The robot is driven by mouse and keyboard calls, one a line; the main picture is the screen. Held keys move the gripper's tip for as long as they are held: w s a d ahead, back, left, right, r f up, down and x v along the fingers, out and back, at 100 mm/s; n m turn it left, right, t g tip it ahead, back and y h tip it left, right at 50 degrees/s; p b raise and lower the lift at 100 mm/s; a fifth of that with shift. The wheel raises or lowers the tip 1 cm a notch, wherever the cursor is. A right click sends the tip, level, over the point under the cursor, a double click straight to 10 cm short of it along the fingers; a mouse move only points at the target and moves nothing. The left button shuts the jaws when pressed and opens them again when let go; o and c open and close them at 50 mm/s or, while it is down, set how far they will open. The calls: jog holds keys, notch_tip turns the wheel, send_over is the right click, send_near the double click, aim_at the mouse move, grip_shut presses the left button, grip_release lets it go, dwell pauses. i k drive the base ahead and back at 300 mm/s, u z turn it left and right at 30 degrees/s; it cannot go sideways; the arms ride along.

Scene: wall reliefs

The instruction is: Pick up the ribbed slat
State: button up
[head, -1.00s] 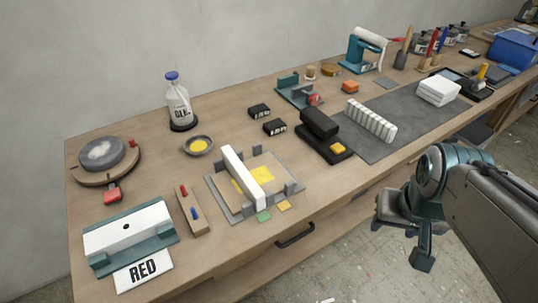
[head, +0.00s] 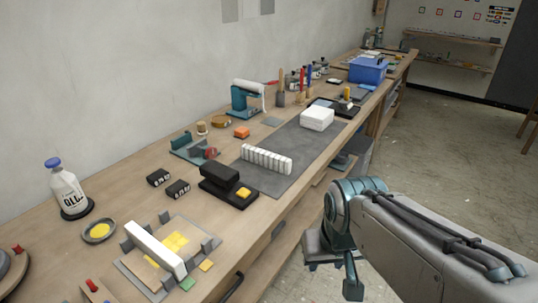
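The ribbed slat (head: 266,159) is a white bar with a row of ridges. It lies on the dark grey mat (head: 283,178) on the workbench, near the mat's left end. My gripper (head: 333,268) is at the lower right, in front of the bench and out over the floor. It is well apart from the slat and touches nothing that I can see. Its fingers are dark and partly hidden by the wrist, so their opening is unclear.
A black block device (head: 225,184) stands just left of the slat, and a white stack (head: 317,118) is farther along the mat. A teal tool (head: 246,98) stands behind. A grey jig with a white bar (head: 156,249) is nearer. The mat between slat and stack is clear.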

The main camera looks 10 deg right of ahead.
aim_at(280, 164)
jog(key=z, duration=0.4)
jog(key=k, duration=0.5)
jog(key=z, duration=0.85)
jog(key=i, duration=1.3)
jog(key=u, duration=0.5)
jog(key=i, duration=0.95)
jog(key=u, duration=1.45)
jog(key=i, duration=0.45)
jog(key=u, duration=0.4)
